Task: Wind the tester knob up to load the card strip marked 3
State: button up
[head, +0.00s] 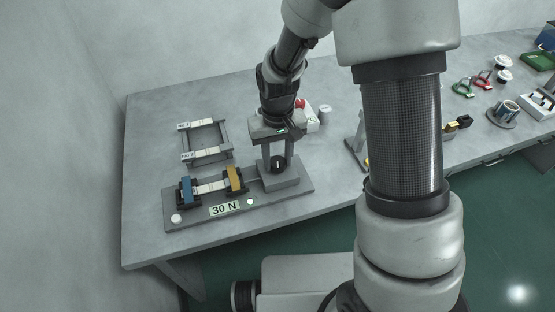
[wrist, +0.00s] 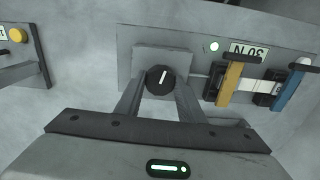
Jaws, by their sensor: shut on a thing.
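The tester (head: 180,222) is a grey base at the front left of the table, with a plate reading 30 N (head: 224,208). Its black round knob (head: 277,163) sits on a block at its right end; the wrist view shows the knob (wrist: 160,79) with a white pointer line. My gripper (head: 277,167) points down over the block, its two fingers (wrist: 158,88) shut on the knob from both sides. A pale card strip (head: 211,186) spans between the blue clamp (head: 187,190) and the yellow clamp (head: 234,179). I cannot read its mark.
A rack (head: 227,142) behind the tester holds two labelled pale strips. A small light (wrist: 213,46) glows beside the plate. Cups and coloured tools lie at the far right.

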aim_at(278, 161)
jog(key=m, duration=0.5)
jog(key=shift+m, duration=0.3)
dwell(0.5)
jog(key=o, duration=1)
jog(key=shift+o, duration=0.2)
notch_tip(278, 161, up, 18)
jog(key=p, duration=0.1)
jog(key=shift+f+p, duration=0.25)
jog(key=shift+p, duration=0.15)
dwell(0.4)
